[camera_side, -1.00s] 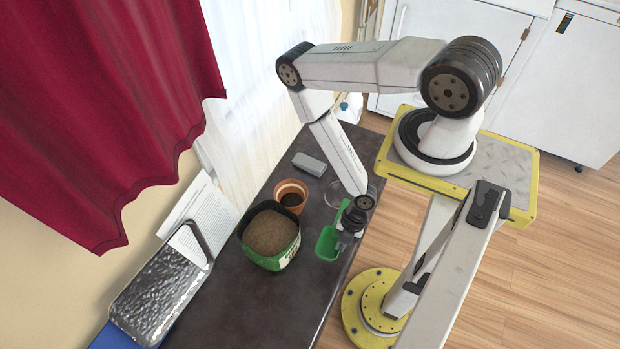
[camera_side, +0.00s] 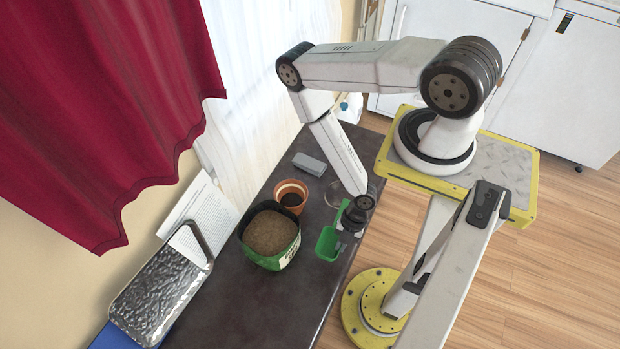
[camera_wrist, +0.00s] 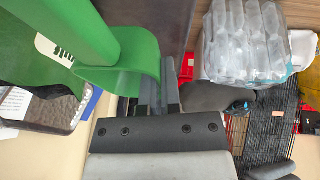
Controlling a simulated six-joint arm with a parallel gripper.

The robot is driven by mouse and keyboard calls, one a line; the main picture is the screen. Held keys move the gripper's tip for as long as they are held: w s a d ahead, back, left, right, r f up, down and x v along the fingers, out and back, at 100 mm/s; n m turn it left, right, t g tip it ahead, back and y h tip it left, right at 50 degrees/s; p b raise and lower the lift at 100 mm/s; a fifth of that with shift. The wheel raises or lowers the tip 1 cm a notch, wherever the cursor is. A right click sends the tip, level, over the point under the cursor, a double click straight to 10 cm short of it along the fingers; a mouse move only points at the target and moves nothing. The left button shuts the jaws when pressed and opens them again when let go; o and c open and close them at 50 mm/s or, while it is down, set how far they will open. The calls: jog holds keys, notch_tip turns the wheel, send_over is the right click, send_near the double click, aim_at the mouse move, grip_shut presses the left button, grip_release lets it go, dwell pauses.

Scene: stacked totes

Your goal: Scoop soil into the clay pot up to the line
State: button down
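A green scoop (camera_side: 327,244) is at my gripper (camera_side: 345,234) above the right edge of the dark worktop. In the wrist view my gripper's dark fingers (camera_wrist: 158,95) are close together on part of the green scoop (camera_wrist: 140,55), which fills the upper left. The scoop's bowl looks empty in the side view. An open green bag of brown soil (camera_side: 281,259) stands left of the scoop. The orange clay pot (camera_side: 301,206) stands just behind the bag, with dark contents low inside.
A grey block (camera_side: 310,164) lies behind the pot. A clear round dish (camera_side: 335,193) is partly hidden by my arm. A shiny metal tray (camera_side: 160,300) and printed paper (camera_side: 195,215) are at the left. The worktop's front (camera_side: 265,310) is clear.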

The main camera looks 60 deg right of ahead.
jog(key=shift+f, duration=0.1)
dwell(0.3)
send_near(335, 265)
jog(key=shift+x, duration=2.6)
jog(key=shift+w+a+r, duration=0.1)
jog(key=shift+a+r, duration=0.05)
jog(key=shift+r, duration=0.1)
jog(key=shift+f, duration=0.85)
jog(key=shift+a+v, duration=0.2)
jog(key=shift+v, duration=2.55)
jog(key=shift+r, duration=0.1)
jog(key=shift+w, duration=0.1)
jog(key=shift+x, duration=2.7)
jog(key=shift+d+r, duration=0.2)
jog(key=shift+r, duration=0.3)
